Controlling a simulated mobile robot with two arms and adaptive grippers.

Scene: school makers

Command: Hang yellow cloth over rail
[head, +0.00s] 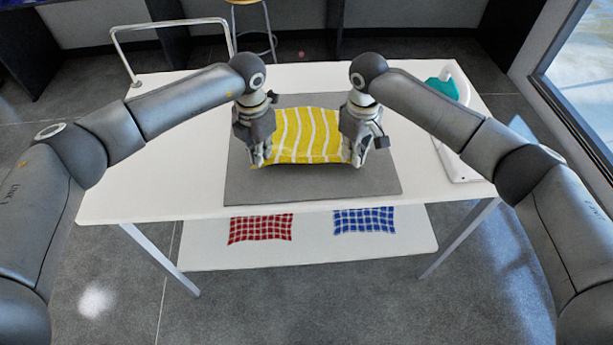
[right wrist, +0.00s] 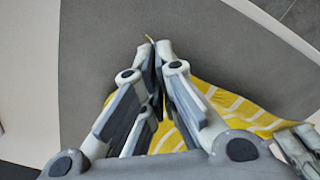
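The yellow cloth (head: 305,137) with white stripes lies over the grey mat (head: 313,190) on the white table, between my two grippers. Its far edge bulges up a little. My left gripper (head: 258,160) points down at its near left corner, with the fingers close together. My right gripper (head: 356,160) is at its near right corner. In the right wrist view, the right fingers (right wrist: 152,45) are shut with a bit of yellow at the tips; the cloth (right wrist: 235,105) spreads to the right.
A teal item (head: 443,88) is by a white curved fixture (head: 459,78) at the table's right. A red checked cloth (head: 260,229) and a blue checked cloth (head: 364,220) lie on the lower shelf (head: 310,254). A stool (head: 272,45) stands behind. The table's left side is clear.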

